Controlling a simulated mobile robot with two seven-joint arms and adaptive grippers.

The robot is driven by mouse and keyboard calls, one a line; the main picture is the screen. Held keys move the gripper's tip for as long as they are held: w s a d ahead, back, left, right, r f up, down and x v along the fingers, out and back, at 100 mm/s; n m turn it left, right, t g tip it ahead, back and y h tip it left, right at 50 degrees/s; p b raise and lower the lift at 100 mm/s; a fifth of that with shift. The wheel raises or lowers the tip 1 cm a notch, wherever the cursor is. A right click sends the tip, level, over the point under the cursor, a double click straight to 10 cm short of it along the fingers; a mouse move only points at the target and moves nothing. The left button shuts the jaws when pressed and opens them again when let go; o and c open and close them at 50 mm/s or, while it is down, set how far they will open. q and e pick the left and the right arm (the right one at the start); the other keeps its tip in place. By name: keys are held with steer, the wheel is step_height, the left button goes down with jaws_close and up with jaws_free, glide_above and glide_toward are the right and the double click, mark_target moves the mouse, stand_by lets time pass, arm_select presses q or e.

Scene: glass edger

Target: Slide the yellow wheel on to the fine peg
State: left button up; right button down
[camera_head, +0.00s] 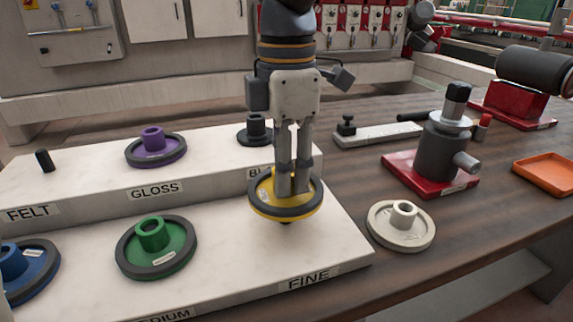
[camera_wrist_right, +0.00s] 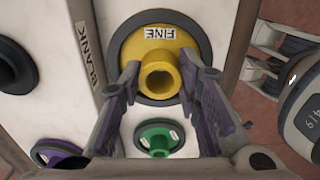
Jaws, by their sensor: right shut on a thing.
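The yellow wheel (camera_head: 265,205), with a grey rim and a raised yellow hub, is held roughly level by my right gripper (camera_head: 292,190) above the front step's FINE spot. In the right wrist view, the fingers of my right gripper (camera_wrist_right: 160,78) are on either side of the yellow hub (camera_wrist_right: 158,82), and the wheel bears a FINE label. A small dark piece, apparently the fine peg (camera_head: 286,222), shows just under the wheel; the rest is hidden. I cannot tell whether the peg is inside the wheel's bore. My left gripper is not in view.
A green wheel (camera_head: 178,256) sits left on the front step, with a blue wheel (camera_head: 38,277) beyond it. A purple wheel (camera_head: 172,153) and a dark wheel are on the back step. A cream wheel (camera_head: 385,230) lies on the table, near a red-based fixture (camera_head: 440,150) and orange tray (camera_head: 550,172).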

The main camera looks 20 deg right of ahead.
steer(key=shift+f, duration=2.35)
steer(key=c, duration=1.1)
jaws_free()
step_height(320, 180, up, 12)
